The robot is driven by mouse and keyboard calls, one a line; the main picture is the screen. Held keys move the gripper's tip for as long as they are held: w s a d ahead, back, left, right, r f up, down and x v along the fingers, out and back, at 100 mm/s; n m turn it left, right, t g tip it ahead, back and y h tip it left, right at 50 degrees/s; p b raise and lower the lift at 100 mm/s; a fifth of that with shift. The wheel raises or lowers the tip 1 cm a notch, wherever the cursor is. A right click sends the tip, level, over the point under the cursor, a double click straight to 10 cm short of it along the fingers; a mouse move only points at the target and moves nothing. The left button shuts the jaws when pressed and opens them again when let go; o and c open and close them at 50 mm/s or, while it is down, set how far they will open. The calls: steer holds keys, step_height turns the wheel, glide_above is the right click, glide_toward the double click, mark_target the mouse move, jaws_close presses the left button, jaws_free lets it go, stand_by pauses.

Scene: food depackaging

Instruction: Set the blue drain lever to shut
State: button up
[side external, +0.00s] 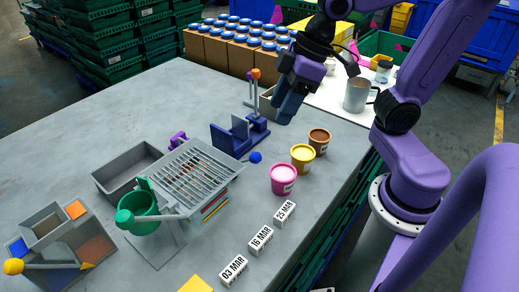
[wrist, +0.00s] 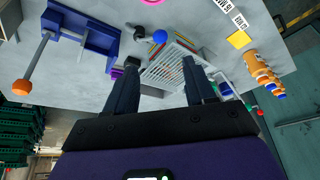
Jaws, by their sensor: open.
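The blue ball knob (side external: 255,157), which looks like the drain lever's end, sits low beside the grey grated box (side external: 197,173) and the blue fixture. It also shows in the wrist view (wrist: 160,36), next to the grate (wrist: 172,66). Its arm is mostly hidden, so I cannot tell the lever's setting. My gripper (side external: 283,117) is open and empty, above the table's far right part, right of and higher than the knob. In the wrist view my gripper (wrist: 159,63) has its two fingers apart, with the grate showing between them.
A blue fixture (side external: 228,141) and an orange-knobbed lever (side external: 256,74) stand near my gripper. Pink (side external: 283,178), yellow (side external: 302,157) and brown (side external: 319,140) tubs line the right edge. A green cup (side external: 138,212) stands before the grate. The left tabletop is clear.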

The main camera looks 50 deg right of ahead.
glide_toward(243, 161)
steer(key=f, duration=0.1)
steer(key=s+a+f, duration=0.1)
steer(key=f, duration=0.1)
steer(key=a+f, duration=0.1)
steer(key=shift+s+f, duration=0.2)
steer(key=shift+s, duration=0.05)
jaws_close()
